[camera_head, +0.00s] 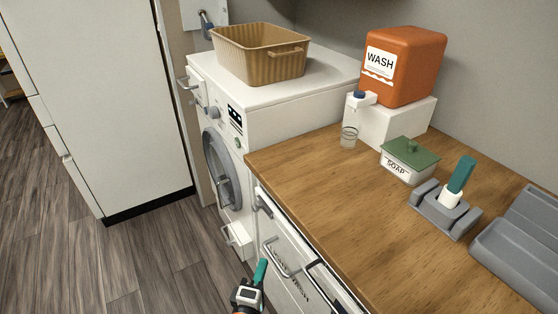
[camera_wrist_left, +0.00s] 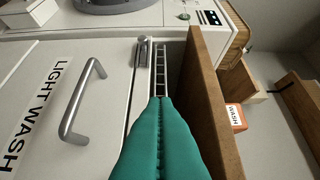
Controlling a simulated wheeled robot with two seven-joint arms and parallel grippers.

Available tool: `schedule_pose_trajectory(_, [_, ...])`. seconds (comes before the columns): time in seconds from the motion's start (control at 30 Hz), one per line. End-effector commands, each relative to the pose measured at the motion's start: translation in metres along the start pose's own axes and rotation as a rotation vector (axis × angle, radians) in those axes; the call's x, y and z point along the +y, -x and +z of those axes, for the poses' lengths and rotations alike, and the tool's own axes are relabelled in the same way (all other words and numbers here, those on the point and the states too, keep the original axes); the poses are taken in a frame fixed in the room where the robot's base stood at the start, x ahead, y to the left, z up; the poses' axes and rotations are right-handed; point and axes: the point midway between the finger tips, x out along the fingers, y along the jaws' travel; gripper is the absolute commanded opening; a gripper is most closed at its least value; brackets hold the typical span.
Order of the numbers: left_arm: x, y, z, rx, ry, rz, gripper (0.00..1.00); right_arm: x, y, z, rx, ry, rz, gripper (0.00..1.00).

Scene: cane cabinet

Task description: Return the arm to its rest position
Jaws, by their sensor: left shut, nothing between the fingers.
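My left gripper (camera_head: 261,271) has teal fingers and is at the bottom of the head view, in front of the cabinet under the counter. Its fingers are shut with nothing between them. In the left wrist view the closed teal fingers (camera_wrist_left: 163,140) point along the narrow gap between the white front and the wooden counter edge. They look apart from the metal handle (camera_wrist_left: 83,102) on the front labelled "LIGHT WASH". My right gripper is not in view.
A washing machine (camera_head: 229,215) carries a tan basket (camera_head: 262,66). The wooden counter (camera_head: 330,190) holds an orange WASH container (camera_head: 402,72), a soap box (camera_head: 406,162), a grey holder (camera_head: 446,213) and a grey tray (camera_head: 515,250). Floor (camera_head: 130,255) at left is clear.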

Motion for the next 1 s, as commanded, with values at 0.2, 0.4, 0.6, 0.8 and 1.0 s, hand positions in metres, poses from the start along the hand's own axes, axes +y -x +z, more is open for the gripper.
schedule_pose_trajectory(0.2, [0.041, 0.008, -0.002, 0.033, -0.111, 0.089, 0.0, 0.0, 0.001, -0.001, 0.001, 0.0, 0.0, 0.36])
schedule_pose_trajectory(0.4, [0.169, 0.059, 0.0, 0.192, -0.467, 0.375, 0.0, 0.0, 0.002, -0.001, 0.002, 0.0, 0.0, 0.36])
schedule_pose_trajectory(0.6, [0.29, 0.153, 0.02, 0.443, -0.819, 0.665, 0.0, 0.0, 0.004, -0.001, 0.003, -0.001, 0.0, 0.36])
schedule_pose_trajectory(0.8, [0.375, 0.274, 0.053, 0.762, -1.097, 0.915, 0.0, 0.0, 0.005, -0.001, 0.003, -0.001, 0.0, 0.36])
schedule_pose_trajectory(1.0, [0.413, 0.375, 0.085, 1.053, -1.256, 1.071, 0.0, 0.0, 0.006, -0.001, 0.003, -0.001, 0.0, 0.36])
